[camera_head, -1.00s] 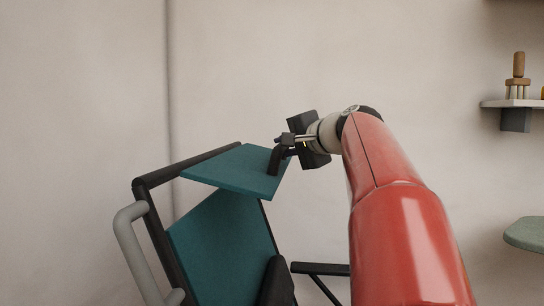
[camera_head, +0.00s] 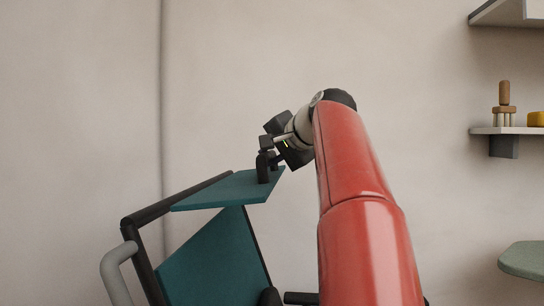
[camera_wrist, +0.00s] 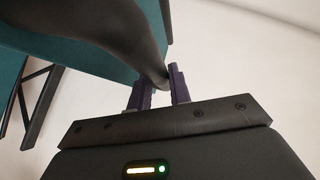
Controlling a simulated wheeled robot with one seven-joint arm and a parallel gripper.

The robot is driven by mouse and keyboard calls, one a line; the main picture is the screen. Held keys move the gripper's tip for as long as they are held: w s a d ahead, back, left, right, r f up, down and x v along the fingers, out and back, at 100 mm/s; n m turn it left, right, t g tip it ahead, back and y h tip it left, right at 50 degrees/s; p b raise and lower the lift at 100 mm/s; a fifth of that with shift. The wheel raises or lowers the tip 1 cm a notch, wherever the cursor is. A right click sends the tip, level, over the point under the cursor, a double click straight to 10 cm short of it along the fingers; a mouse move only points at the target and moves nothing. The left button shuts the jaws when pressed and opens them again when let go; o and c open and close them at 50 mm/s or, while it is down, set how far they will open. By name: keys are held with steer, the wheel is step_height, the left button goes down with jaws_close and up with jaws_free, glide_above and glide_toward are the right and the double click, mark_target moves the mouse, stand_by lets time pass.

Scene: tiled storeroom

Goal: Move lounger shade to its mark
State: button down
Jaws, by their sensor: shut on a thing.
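The lounger shade (camera_head: 225,192) is a flat teal panel with a dark upright handle (camera_head: 263,168) near its right end. It hangs over the lounger's teal backrest (camera_head: 215,262), at the top of the dark frame (camera_head: 165,205), and looks nearly edge-on in the head view. My gripper (camera_head: 268,148) is shut on the handle. In the wrist view, my gripper's two purple-grey fingers (camera_wrist: 160,88) are on either side of the dark curved handle (camera_wrist: 125,32), with the teal panel (camera_wrist: 70,52) behind. No mark for the shade can be made out.
A light grey rail (camera_head: 114,275) curves at the lounger's left. The wall behind my arm is bare.

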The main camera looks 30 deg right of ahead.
steer(key=c, duration=1.3)
jaws_free()
steer(key=v, duration=0.7)
steer(key=shift+s+r, duration=0.15)
steer(key=shift+s, duration=0.2)
